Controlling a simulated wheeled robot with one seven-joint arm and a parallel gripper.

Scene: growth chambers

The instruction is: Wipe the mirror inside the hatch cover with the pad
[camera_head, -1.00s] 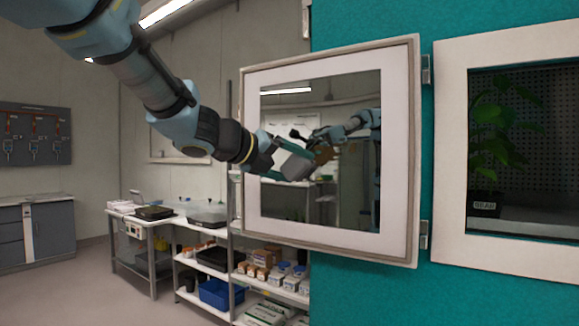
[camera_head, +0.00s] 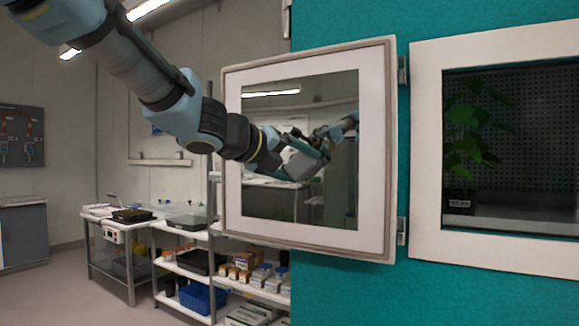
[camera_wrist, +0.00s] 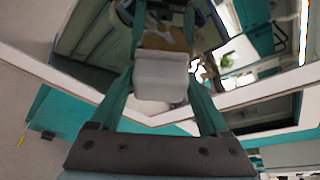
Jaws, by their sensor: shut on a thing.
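The hatch cover (camera_head: 232,180) stands swung open, hinged at its right side to the teal wall. Its inner face carries the mirror (camera_head: 268,205) in a pale frame, and the mirror also shows in the wrist view (camera_wrist: 85,35). My gripper (camera_head: 308,152) is in front of the middle of the mirror, shut on the grey pad (camera_head: 299,166). In the wrist view the pad (camera_wrist: 160,75) sits between the teal fingers of my gripper (camera_wrist: 163,65). The mirror reflects my arm. Whether the pad touches the glass I cannot tell.
Right of the cover is the chamber opening with a white frame (camera_head: 426,160) and a potted plant (camera_head: 465,140) inside. Behind the cover at left are a bench (camera_head: 100,212) and shelves with boxes and a blue bin (camera_head: 203,297). Floor at lower left is clear.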

